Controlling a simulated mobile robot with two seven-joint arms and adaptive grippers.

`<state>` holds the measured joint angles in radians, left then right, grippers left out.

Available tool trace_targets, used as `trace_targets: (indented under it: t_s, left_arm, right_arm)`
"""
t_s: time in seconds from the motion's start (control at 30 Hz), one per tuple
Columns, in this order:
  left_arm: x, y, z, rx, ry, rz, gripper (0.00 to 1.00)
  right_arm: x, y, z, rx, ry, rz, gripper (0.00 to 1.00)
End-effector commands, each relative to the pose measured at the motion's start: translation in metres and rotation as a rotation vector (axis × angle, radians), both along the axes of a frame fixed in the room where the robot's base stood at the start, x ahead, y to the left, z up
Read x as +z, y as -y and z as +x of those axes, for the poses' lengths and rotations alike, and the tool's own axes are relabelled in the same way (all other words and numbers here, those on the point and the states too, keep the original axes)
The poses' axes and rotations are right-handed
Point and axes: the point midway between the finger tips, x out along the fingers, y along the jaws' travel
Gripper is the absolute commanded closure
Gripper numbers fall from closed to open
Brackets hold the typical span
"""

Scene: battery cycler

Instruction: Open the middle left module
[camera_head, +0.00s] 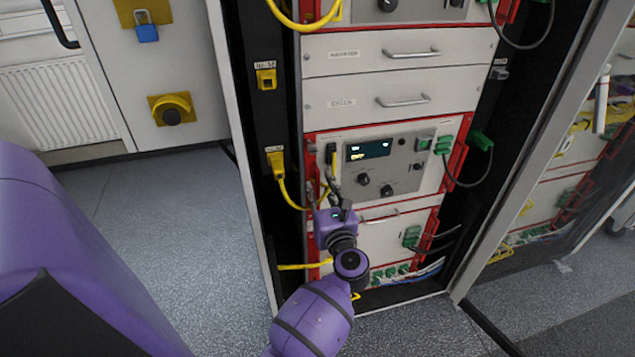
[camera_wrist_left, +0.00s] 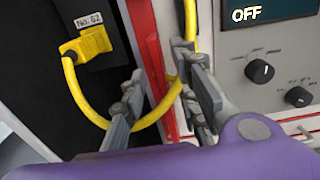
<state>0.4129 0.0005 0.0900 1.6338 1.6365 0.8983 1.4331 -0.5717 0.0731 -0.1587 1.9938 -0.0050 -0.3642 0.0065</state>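The middle module (camera_head: 405,180) in the rack has a white-grey face, red edges, a lit display and black knobs. In the left wrist view its display (camera_wrist_left: 265,12) reads OFF, above two knobs. My left gripper (camera_head: 334,185) is in front of its lower left corner. In the left wrist view the gripper (camera_wrist_left: 158,72) has its fingers apart, on either side of the red edge. A yellow cable (camera_wrist_left: 182,90) runs down between the fingers, and I cannot tell if they touch it. My right gripper is not in view.
The yellow cable ends in a yellow plug (camera_head: 276,165) on the black post left of the module. Drawers with handles (camera_head: 403,100) are above, and another module (camera_head: 390,240) is below. The floor at left is clear.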

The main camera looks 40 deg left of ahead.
Motion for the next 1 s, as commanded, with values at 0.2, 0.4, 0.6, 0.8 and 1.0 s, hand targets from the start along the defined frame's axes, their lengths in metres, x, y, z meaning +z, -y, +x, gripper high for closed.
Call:
trace_targets:
  t_s: [0.2, 0.4, 0.6, 0.8, 1.0]
  left_arm:
    - [0.001, -0.017, 0.015, -0.001, 0.001, 0.002, 0.72]
    - [0.0, -0.02, 0.017, -0.001, -0.001, 0.001, 0.72]
    - [0.0, -0.019, 0.017, -0.001, -0.002, 0.001, 0.84]
    - [0.0, -0.019, 0.017, -0.001, -0.002, 0.001, 1.0]
    - [0.0, -0.019, 0.017, -0.001, -0.002, 0.001, 1.0]
  right_arm:
    - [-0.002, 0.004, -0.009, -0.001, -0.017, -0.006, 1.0]
    - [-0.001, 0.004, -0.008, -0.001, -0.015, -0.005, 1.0]
    - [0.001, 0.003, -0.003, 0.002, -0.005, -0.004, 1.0]
    - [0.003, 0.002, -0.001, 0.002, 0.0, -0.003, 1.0]
    - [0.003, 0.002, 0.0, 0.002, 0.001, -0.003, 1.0]
